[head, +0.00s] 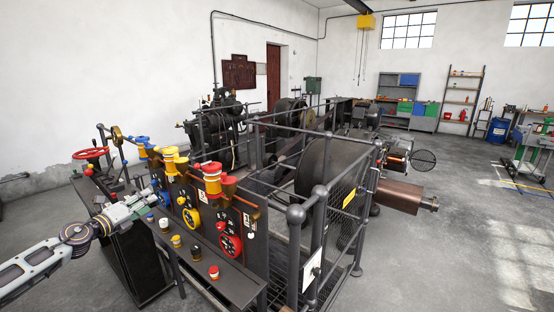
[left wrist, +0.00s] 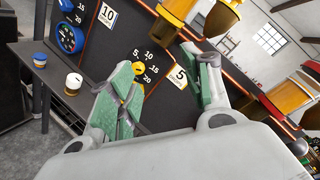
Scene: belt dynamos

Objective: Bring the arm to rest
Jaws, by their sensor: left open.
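My left arm (head: 40,264) comes in from the lower left in the head view. Its gripper (head: 148,198) is in front of the dark control panel (head: 250,222), near the panel's left part. In the left wrist view, the green-padded fingers (left wrist: 160,85) are spread apart with nothing between them. A yellow knob (left wrist: 138,68) on the panel shows behind the gap; whether the fingers touch the panel I cannot tell. My right gripper is not in view.
The panel carries a yellow dial (head: 191,218), a red dial (head: 230,245) and yellow and red cups along its top. Small pots, one red-topped (head: 214,271), stand on the ledge below. A railing (head: 320,225) encloses the machines. Open floor (head: 430,255) lies to the right.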

